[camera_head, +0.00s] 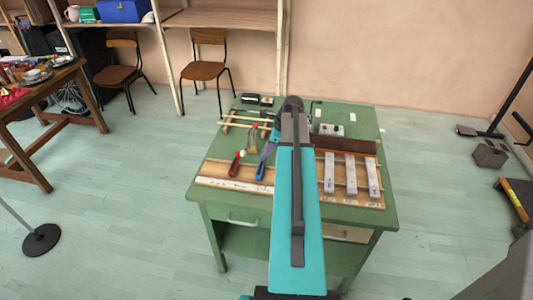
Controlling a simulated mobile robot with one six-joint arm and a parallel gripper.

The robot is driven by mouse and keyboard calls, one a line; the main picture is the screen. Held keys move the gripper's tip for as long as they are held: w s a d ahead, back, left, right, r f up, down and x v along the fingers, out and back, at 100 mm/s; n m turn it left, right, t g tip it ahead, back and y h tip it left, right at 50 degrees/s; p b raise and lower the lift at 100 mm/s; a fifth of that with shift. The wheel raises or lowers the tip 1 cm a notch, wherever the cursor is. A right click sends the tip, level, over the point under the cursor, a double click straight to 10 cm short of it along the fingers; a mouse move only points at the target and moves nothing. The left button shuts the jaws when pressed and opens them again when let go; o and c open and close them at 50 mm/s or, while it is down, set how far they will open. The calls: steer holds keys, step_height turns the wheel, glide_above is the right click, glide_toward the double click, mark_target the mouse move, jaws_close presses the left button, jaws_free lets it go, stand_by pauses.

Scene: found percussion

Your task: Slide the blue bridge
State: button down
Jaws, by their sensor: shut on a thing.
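A green workbench (361,116) stands in the middle of the head view with a wooden board on top. The board's right part carries several pale metal bars (329,173) across thin rails. I cannot make out a blue bridge; the blue thing I see on the board is a tool's handle (260,171), left of my arm. My teal arm link runs up the middle of the view and covers the centre of the board. My gripper's jaws do not show, so what they hold is hidden.
A red-handled tool (235,164) lies left of the blue handle. A small wooden frame (246,121) and a light box with knobs (331,130) are at the back of the bench.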

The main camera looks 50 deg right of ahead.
steer(key=shift+w+a, duration=0.75)
steer(key=shift+w, duration=0.15)
steer(key=c, duration=1.9)
jaws_free()
steer(key=shift+c, duration=0.2)
steer(key=shift+d, duration=0.1)
steer(key=shift+s+d+r, duration=0.15)
steer(key=shift+r, duration=0.45)
steer(key=b+v, duration=0.2)
steer(key=v, duration=1)
steer(key=shift+r, duration=0.25)
